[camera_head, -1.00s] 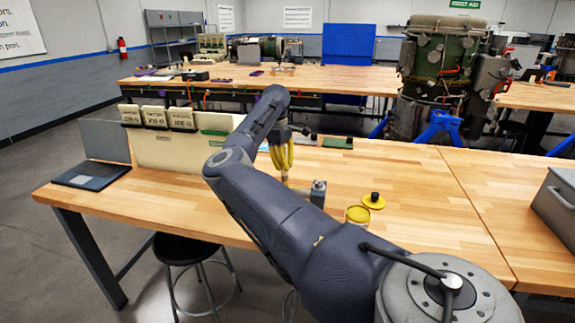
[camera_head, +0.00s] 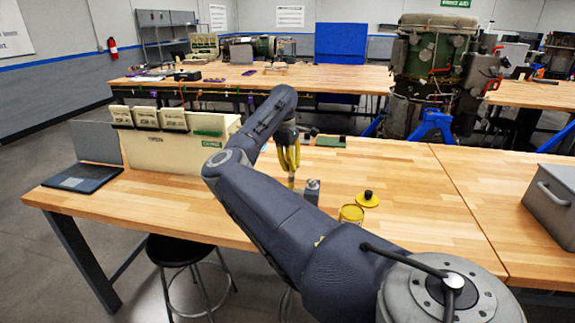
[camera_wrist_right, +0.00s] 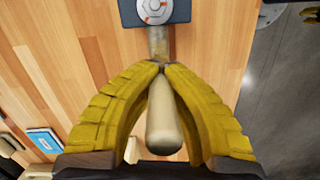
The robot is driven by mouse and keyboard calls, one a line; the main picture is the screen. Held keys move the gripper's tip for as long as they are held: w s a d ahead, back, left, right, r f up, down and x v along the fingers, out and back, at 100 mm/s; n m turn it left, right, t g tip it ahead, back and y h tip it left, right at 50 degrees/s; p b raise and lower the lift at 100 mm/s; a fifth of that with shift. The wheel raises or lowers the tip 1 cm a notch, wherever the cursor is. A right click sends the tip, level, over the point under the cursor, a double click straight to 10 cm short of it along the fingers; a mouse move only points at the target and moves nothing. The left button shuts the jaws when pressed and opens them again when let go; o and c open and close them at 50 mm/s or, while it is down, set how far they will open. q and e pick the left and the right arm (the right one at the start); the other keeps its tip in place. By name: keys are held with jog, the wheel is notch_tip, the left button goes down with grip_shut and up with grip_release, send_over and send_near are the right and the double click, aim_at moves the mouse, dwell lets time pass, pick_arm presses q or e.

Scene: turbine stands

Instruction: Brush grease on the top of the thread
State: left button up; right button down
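My right gripper (camera_head: 288,160) has yellow padded fingers and is over the front wooden table. In the right wrist view its fingers (camera_wrist_right: 161,68) are shut on a brush with a cream handle (camera_wrist_right: 163,118). The brush's brown bristles (camera_wrist_right: 158,43) reach to the edge of a dark block with a round metal top (camera_wrist_right: 153,8) bearing red marks; I cannot tell whether they touch. In the head view this block (camera_head: 312,188) stands just right of the brush; its thread is too small to make out. An open yellow grease can (camera_head: 351,214) stands to the right. My left gripper is not in view.
The yellow lid with a black knob (camera_head: 367,199) lies beside the can. A cream bin rack (camera_head: 165,150) and a laptop (camera_head: 85,175) are at the left. A grey case (camera_head: 550,205) stands at the right. The table between can and case is clear.

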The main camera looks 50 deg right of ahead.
jog(key=shift+s+d, duration=0.35)
jog(key=shift+s, duration=0.35)
jog(key=shift+s+d, duration=0.35)
jog(key=shift+s, duration=0.35)
jog(key=shift+s+d+r, duration=0.1)
jog(key=shift+s+d, duration=0.05)
jog(key=shift+s, duration=0.05)
notch_tip(320, 180, up, 8)
